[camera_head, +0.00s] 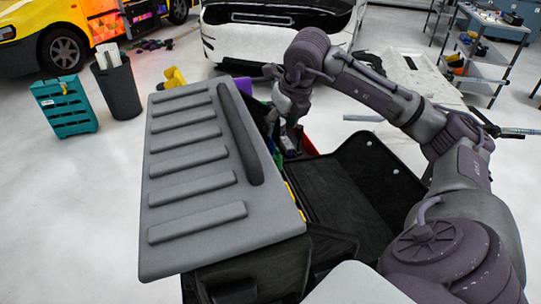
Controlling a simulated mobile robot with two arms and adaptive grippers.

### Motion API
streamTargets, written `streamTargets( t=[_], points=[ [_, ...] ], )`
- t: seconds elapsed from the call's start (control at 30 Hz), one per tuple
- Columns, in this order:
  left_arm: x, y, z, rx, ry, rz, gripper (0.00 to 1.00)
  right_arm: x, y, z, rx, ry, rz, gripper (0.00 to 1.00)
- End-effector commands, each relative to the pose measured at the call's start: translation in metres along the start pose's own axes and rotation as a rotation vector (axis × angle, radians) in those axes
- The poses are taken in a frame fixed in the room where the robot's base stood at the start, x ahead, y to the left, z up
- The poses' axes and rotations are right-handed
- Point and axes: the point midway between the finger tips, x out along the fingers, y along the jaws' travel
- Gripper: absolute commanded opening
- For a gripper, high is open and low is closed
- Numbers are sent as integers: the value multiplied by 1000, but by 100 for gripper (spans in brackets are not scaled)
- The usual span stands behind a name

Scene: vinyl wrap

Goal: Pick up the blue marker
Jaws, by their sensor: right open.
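I cannot make out the blue marker. My right gripper (287,135) reaches in from the right and points down at the far end of the black tool case, behind the edge of its grey lid (190,170). Its jaws are open, though the fingertips are small and partly hidden among the case's contents. Small coloured items show around it, including a red one (309,146) and a purple one (243,85). Whether the gripper touches any of them cannot be told. My left gripper is not in view.
The black side panel (365,190) of the case lies open on the right. A teal crate (64,107) and a dark bin (118,90) stand on the floor at left. A white car, a yellow vehicle and a shelf cart (480,72) are behind.

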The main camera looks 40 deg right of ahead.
Motion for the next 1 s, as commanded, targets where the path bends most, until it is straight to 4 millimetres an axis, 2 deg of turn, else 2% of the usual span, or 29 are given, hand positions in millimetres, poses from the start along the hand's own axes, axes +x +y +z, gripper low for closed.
streamTargets(
  t=[0.1,0.2,0.43,0.7,1.0],
  points=[
    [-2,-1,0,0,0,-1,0,23,0,-1,0,4,1,58],
    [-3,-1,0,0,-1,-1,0,37,0,0,1,3,1,58],
    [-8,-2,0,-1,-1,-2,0,52,1,1,1,3,1,58],
    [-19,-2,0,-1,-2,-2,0,90,4,3,1,2,0,58],
    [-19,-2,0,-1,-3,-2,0,98,4,3,0,-1,1,58]
  ],
)
